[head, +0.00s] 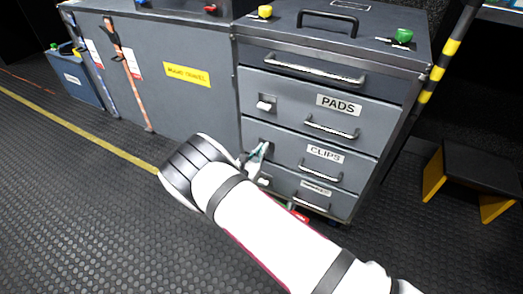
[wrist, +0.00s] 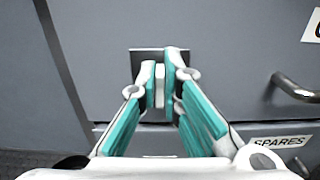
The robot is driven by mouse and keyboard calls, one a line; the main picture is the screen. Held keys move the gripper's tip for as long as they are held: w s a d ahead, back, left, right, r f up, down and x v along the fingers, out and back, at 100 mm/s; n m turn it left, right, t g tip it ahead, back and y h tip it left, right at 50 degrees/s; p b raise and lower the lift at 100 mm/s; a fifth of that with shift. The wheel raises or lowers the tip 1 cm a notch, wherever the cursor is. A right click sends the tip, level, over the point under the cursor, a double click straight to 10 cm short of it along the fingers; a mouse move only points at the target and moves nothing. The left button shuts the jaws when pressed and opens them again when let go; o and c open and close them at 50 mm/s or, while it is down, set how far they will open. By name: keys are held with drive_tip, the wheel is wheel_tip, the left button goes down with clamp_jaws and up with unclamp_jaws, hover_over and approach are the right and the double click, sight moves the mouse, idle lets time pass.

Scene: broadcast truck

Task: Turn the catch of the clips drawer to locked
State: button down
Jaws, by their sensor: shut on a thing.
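The clips drawer (head: 300,153) is the middle labelled front of a grey cabinet, with a "CLIPS" label and a bar handle (head: 322,174); it looks closed. My gripper (head: 262,151) is at the left end of this drawer front. In the wrist view my gripper (wrist: 160,84) is shut on the pale catch (wrist: 160,93), with a teal-lined finger on each side. The catch's lever looks upright in that view. Its dark backing plate (wrist: 143,58) shows behind the fingertips. In the head view the catch is mostly hidden by my gripper.
The pads drawer (head: 290,100) above has its own catch (head: 266,103). The spares drawer label (wrist: 280,142) shows below right, with another catch (head: 264,180). A black and yellow step stool (head: 477,172) stands right of the cabinet. Open floor (head: 80,210) lies to the left.

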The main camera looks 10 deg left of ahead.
drive_tip(key=shift+w+d+m, duration=0.1)
drive_tip(key=shift+m, duration=0.2)
drive_tip(key=m, duration=0.3)
drive_tip(key=m+p, duration=0.1)
drive_tip(key=m, duration=0.2)
drive_tip(key=d+m, duration=0.1)
drive_tip(key=m, duration=0.2)
drive_tip(key=shift+f+m+p, duration=0.15)
drive_tip(key=shift+m+p, duration=0.2)
drive_tip(key=shift+m, duration=0.05)
drive_tip(key=m, duration=0.3)
drive_tip(key=m+p, duration=0.1)
drive_tip(key=shift+d+f, duration=0.2)
drive_tip(key=shift+f, duration=0.05)
drive_tip(key=shift+f+m+p, duration=0.2)
drive_tip(key=shift+m+p, duration=0.1)
drive_tip(key=shift+m, duration=1.4)
drive_tip(key=c, duration=1.8)
unclamp_jaws()
drive_tip(key=shift+d, duration=0.1)
drive_tip(key=shift+o, duration=0.2)
drive_tip(key=shift+f, duration=0.1)
